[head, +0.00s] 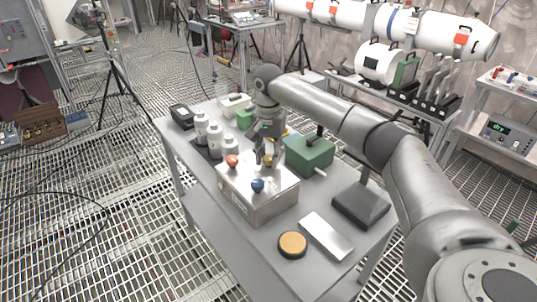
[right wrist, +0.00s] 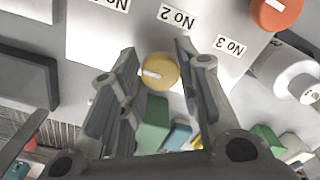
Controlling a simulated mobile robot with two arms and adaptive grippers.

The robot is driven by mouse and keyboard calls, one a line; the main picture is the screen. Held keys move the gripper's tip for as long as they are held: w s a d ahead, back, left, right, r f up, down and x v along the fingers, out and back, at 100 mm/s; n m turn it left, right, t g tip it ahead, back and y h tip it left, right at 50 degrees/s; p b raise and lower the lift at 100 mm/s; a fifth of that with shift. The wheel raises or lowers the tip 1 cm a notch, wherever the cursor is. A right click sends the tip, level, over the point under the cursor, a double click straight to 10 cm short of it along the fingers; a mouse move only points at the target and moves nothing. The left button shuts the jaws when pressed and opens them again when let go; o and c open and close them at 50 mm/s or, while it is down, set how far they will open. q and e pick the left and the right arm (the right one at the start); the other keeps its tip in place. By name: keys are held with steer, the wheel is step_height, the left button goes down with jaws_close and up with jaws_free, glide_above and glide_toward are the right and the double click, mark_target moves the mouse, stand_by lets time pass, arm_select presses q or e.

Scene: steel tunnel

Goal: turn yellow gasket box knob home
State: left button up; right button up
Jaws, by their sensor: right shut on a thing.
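The gasket box (head: 262,207) is a pale metal box on the grey table, with an orange knob (head: 232,161), a blue knob (head: 257,186) and a yellow knob (head: 267,160) on top. My right gripper (head: 267,157) reaches down from above and is shut on the yellow knob. My left gripper is not in view.
White bottles (head: 214,135) stand on a dark tray behind the box at left. A green box (head: 310,155) stands close at right. A black stand (head: 361,203), a silver block (head: 326,236) and a round orange-topped disc (head: 292,244) lie nearer the front.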

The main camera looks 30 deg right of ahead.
steer(key=shift+r+m+p, duration=0.1)
steer(key=shift+m+p, duration=0.35)
steer(key=shift+m, duration=0.75)
steer(key=m+p, duration=0.1)
steer(key=m, duration=0.2)
steer(key=shift+m, duration=0.3)
steer(key=m, duration=0.3)
steer(key=shift+w+m+p, duration=0.1)
steer(key=shift+m+p, duration=0.25)
steer(key=shift+m, duration=0.05)
steer(key=m, duration=0.3)
steer(key=shift+m+p, duration=0.3)
steer(key=shift+p, duration=0.1)
steer(key=m, duration=0.3)
steer(key=shift+w+p, duration=0.1)
steer(key=shift+p, duration=0.25)
steer(key=m, duration=0.4)
steer(key=shift+p, duration=0.4)
steer(key=m+p, duration=0.1)
steer(key=m, duration=0.5)
steer(key=shift+d+m, duration=0.1)
steer(key=shift+m, duration=0.2)
